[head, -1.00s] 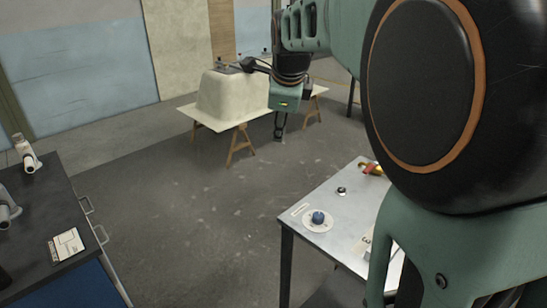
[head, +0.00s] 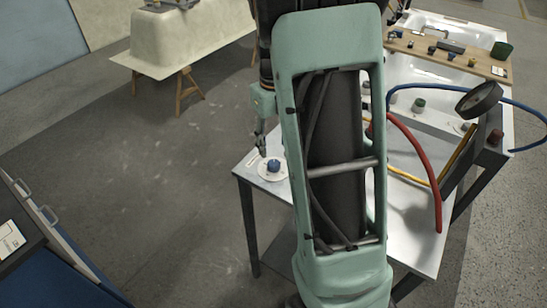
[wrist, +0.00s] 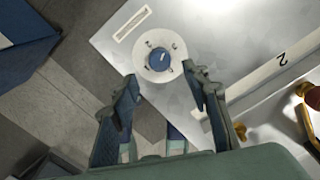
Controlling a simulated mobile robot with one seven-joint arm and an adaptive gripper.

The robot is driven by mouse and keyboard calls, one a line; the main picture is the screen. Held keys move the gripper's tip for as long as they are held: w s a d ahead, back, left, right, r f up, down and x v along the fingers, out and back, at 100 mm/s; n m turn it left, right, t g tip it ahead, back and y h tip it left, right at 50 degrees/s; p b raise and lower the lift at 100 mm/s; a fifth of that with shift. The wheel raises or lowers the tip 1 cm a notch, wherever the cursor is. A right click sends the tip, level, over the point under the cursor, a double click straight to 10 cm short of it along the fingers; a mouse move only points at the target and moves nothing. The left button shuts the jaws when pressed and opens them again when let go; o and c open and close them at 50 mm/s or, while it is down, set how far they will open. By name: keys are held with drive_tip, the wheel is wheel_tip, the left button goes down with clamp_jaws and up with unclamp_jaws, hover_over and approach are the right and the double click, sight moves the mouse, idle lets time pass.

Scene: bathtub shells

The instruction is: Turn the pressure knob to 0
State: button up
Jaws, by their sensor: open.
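The pressure knob (head: 274,165) is a small blue knob on a round white dial plate, near the left corner of a metal table. In the wrist view the blue knob (wrist: 160,59) has a pale pointer line and sits in the middle of its plate, just beyond the fingertips. My gripper (wrist: 163,80) is open and empty, with one finger on each side of the plate's near edge in that view. In the head view my gripper (head: 262,150) hangs close to the knob, slightly left of it. I cannot tell its exact height above the knob.
The metal table (head: 259,188) has a white strip with a 2 (wrist: 281,60). A dark-topped cabinet (head: 45,238) stands at left. Open floor lies between.

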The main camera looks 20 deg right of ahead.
sight(274, 162)
wheel_tip(274, 162, down, 6)
drive_tip(key=shift+f, duration=0.2)
drive_tip(key=c, duration=1.2)
drive_tip(key=shift+o, duration=0.2)
